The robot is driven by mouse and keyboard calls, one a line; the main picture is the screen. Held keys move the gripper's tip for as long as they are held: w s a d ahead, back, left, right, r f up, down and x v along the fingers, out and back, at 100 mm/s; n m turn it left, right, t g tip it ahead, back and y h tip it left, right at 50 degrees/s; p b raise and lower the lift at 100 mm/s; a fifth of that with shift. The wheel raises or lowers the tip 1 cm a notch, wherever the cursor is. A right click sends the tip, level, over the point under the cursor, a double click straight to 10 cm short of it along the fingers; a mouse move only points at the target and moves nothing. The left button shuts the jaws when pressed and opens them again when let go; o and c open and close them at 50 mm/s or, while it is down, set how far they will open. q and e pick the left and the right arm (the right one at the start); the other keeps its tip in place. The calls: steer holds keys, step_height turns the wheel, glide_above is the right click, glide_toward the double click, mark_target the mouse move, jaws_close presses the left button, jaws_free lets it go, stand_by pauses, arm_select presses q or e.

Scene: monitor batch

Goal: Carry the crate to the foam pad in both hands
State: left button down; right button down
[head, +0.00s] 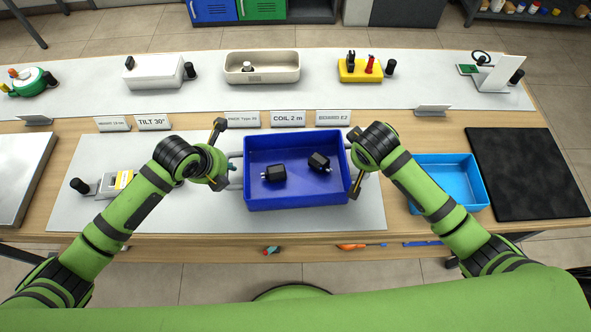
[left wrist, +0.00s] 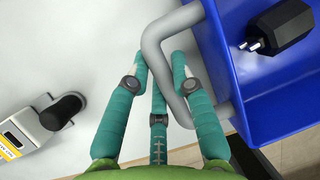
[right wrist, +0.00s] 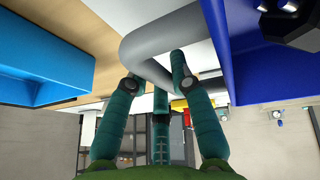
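The blue crate (head: 296,202) is over the front middle of the grey mat, with two black motor-like parts (head: 274,173) inside. I cannot tell whether it touches the mat. My left gripper (head: 226,168) is at its left grey handle (left wrist: 158,60), with fingers closed on both sides of the bar. My right gripper (head: 356,172) is at the right handle (right wrist: 150,45), fingers also closed around the bar. The right handle is mostly hidden in the head view. The black, rough foam pad (head: 525,172) lies flat at the table's right end, with nothing on it.
A light blue tray (head: 447,178) stands between crate and pad, partly behind my right arm. A small grey device (head: 112,183) lies left of the crate. Label cards (head: 288,118) stand behind it, and a back row holds a white bin (head: 262,66) and other items.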

arm_select(q)
steer(key=shift+r, duration=0.15)
arm_select(e)
steer(key=shift+r, duration=0.15)
